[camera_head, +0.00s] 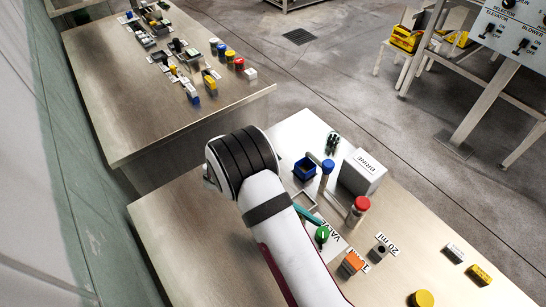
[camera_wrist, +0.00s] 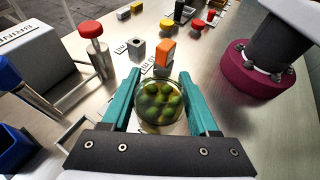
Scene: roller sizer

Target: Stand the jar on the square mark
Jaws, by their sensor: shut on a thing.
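The jar (camera_wrist: 160,102) is round and clear, with green balls inside. My gripper (camera_wrist: 161,95) has teal fingers shut on its two sides. I look down onto the jar's top; its base is hidden, so I cannot tell whether it touches the table. A pale square outline (camera_head: 312,199) lies on the near table, beside my arm and partly hidden by it. Part of a pale outline shows left of my gripper in the wrist view (camera_wrist: 72,133). In the head view my arm hides most of my gripper; one teal finger shows near the outline.
A blue open box (camera_head: 304,170), a blue-topped post (camera_head: 327,168), a red-topped post (camera_head: 361,204) and a white BRINE box (camera_head: 362,173) stand close by. An orange block (camera_head: 352,262) and a grey block (camera_head: 380,251) stand beyond the jar.

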